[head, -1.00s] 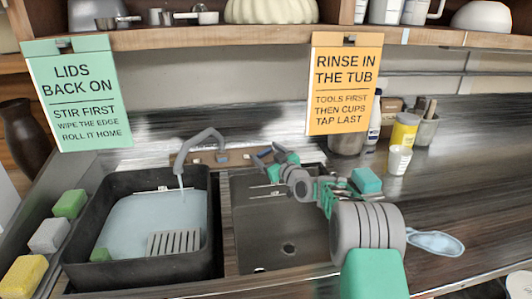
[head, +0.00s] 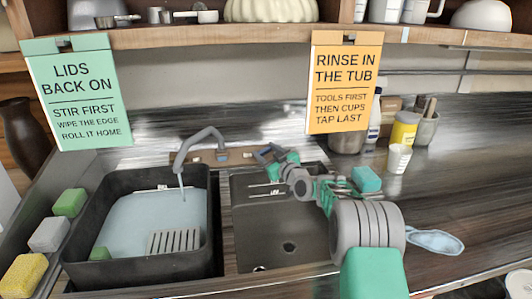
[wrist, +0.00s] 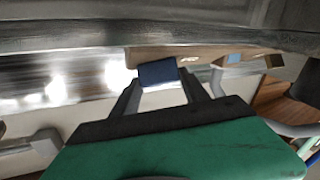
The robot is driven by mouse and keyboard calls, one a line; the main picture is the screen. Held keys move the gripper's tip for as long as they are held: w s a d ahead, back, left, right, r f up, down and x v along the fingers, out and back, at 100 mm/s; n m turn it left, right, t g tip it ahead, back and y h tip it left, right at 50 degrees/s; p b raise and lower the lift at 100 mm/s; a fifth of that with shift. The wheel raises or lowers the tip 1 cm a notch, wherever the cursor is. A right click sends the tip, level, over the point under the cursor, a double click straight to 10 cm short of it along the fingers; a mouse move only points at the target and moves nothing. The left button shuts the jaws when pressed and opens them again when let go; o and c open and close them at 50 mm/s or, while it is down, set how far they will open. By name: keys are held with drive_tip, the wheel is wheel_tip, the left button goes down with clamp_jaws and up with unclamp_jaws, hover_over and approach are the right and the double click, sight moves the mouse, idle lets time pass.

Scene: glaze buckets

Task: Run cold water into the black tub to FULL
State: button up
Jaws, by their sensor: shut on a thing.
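The black tub (head: 214,235) stands at the left, with pale bluish water (head: 130,220) in it. A pale mark (head: 163,188) shows on its back wall, just above the water; its lettering is too small to read. The grey tap (head: 205,133) arches over the tub and a thin stream (head: 182,188) runs from it into the water. My gripper (head: 266,153) is at the board behind the sink. In the wrist view a dark blue handle (wrist: 158,72) sits between my two fingers, and my gripper is shut on it.
An empty dark sink (head: 280,225) with a drain lies right of the tub. A slotted grey rack (head: 174,241) and a green block (head: 100,254) are in the tub. Sponges (head: 48,234) line the left edge. Cups and a yellow jar (head: 404,130) stand at the right.

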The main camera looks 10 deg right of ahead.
drive_tip(key=m+h, duration=0.1)
drive_tip(key=m+t+h+b, duration=0.1)
drive_tip(key=shift+a+f+m+b, duration=0.1)
drive_tip(key=shift+a+m+b, duration=0.2)
drive_tip(key=m+h+b, duration=0.1)
drive_tip(key=m+h, duration=0.2)
drive_tip(key=shift+m+t, duration=0.3)
drive_tip(key=shift+t, duration=0.1)
drive_tip(key=shift+m+h, duration=0.5)
drive_tip(key=shift+h, duration=0.4)
drive_tip(key=shift+d, duration=0.1)
drive_tip(key=o, duration=1.4)
drive_tip(key=shift+s, duration=0.1)
drive_tip(key=s, duration=0.7)
drive_tip(key=shift+s+f+b, duration=0.1)
drive_tip(key=shift+s+b, duration=0.25)
drive_tip(key=shift+b, duration=0.05)
